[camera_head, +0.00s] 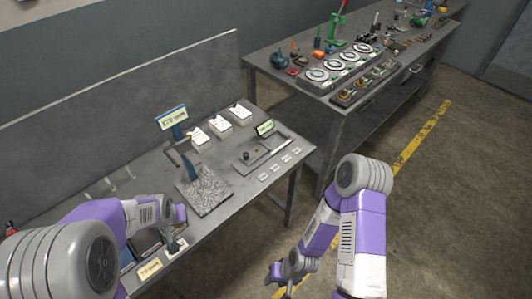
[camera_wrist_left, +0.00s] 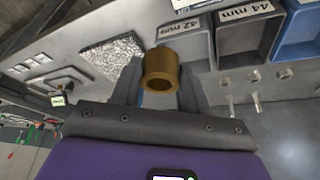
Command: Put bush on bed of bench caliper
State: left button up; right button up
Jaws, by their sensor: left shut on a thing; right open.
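A brass-coloured hollow bush (camera_wrist_left: 161,66) is held between the fingers of my left gripper (camera_wrist_left: 160,84), with its round opening showing in the left wrist view. In the head view my left gripper (camera_head: 174,244) is low at the front left of the bench, above the labelled bins; the bush cannot be made out there. What looks like the bench caliper (camera_head: 263,152), a grey bed with a long bright beam and a small green display, lies on the right part of the bench, well apart from my left gripper. My right gripper (camera_head: 277,274) is open and empty, off the bench.
A speckled granite plate (camera_head: 207,194) with a blue stand lies between my left gripper and the caliper. White card boxes (camera_head: 220,126) stand behind; small labels lie in front. Another bench (camera_head: 333,103) stands beyond.

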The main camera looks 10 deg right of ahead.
aim_at(277, 141)
jog(key=z, duration=1.05)
jog(key=i, duration=1.3)
jog(key=z, duration=0.15)
